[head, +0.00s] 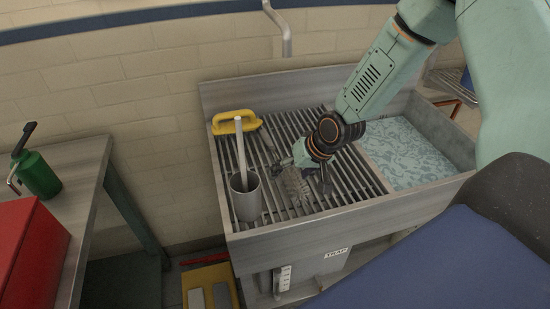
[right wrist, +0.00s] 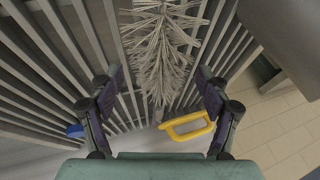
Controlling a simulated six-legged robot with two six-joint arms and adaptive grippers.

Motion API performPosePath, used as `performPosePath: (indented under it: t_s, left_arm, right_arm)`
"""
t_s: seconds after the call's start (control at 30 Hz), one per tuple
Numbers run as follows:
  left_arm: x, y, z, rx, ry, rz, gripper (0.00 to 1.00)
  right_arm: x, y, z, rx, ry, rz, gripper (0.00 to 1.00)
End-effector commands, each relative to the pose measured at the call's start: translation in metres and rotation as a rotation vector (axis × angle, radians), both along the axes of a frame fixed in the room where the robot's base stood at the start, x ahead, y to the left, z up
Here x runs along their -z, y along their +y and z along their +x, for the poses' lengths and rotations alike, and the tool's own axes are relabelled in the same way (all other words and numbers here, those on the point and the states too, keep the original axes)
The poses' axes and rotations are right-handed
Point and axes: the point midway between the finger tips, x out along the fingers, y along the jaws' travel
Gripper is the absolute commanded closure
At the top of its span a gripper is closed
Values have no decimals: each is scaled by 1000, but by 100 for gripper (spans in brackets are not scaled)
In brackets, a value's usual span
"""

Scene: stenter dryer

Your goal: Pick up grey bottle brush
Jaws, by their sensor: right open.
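The grey bottle brush (head: 293,186) lies on the slatted rack of the metal sink, its bristles partly hidden by my right gripper in the head view. In the right wrist view its pale, bushy bristles (right wrist: 162,55) show at top centre, beyond and between the fingers. My right gripper (head: 314,176) is just above the rack beside the brush, pointing down. Its two fingers stand apart in the right wrist view (right wrist: 158,88), with nothing held. Whether a finger touches the bristles cannot be told. My left gripper is not in view.
A grey cup (head: 246,202) with a pale upright handle stands on the rack's left. A yellow-handled tool (head: 236,122) lies at the back left. The water basin (head: 405,150) is on the right. A table at left holds a green can (head: 38,175) and red box (head: 30,250).

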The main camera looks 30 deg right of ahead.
Motion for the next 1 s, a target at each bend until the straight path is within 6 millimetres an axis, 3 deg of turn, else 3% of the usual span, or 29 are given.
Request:
performPosePath:
  t_s: [1.0]
  left_arm:
    - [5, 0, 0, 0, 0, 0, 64]
  right_arm:
    - [5, 3, 2, 0, 1, 0, 23]
